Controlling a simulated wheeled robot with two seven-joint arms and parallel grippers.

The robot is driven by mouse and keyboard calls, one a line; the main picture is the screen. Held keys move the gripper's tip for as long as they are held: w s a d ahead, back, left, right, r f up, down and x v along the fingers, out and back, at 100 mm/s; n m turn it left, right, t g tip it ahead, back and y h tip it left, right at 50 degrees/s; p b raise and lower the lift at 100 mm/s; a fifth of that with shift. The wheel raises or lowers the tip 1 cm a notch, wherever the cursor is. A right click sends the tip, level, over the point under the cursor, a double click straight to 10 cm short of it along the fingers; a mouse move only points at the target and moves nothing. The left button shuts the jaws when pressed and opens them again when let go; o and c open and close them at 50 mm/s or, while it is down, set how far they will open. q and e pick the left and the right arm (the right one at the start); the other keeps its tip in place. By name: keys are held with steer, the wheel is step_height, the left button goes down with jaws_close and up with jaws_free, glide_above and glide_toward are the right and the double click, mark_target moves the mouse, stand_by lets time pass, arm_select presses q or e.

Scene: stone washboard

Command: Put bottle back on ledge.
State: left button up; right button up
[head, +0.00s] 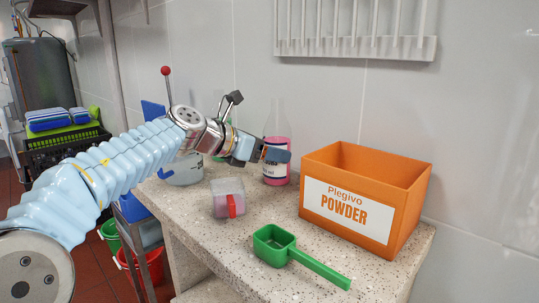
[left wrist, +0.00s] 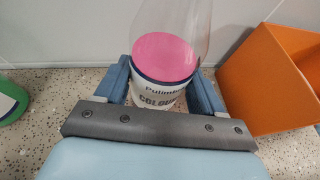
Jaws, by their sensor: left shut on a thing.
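The bottle (head: 277,174) has clear upper walls, pink liquid and a white label. It is upright at the back of the speckled stone ledge (head: 380,275), close to the tiled wall. I cannot tell whether its base touches the stone. My left gripper (head: 272,154) reaches in from the left and is shut on the bottle. In the left wrist view the bottle (left wrist: 165,58) sits between the two blue fingers, its lower part partly hidden by the gripper. My right gripper is not in view.
An orange powder box (head: 345,222) stands right of the bottle. A green scoop (head: 274,245) lies in front, its handle toward the right. A small clear box with a red tab (head: 228,197) is left of it. A wall rack (head: 355,45) hangs above.

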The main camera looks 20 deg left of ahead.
arm_select(q)
steer(key=o, duration=1.4)
steer(key=shift+c, duration=0.2)
steer(key=shift+s+a+r, duration=0.15)
steer(key=shift+s+r, duration=0.05)
steer(key=v, duration=1.1)
steer(key=shift+s, duration=0.25)
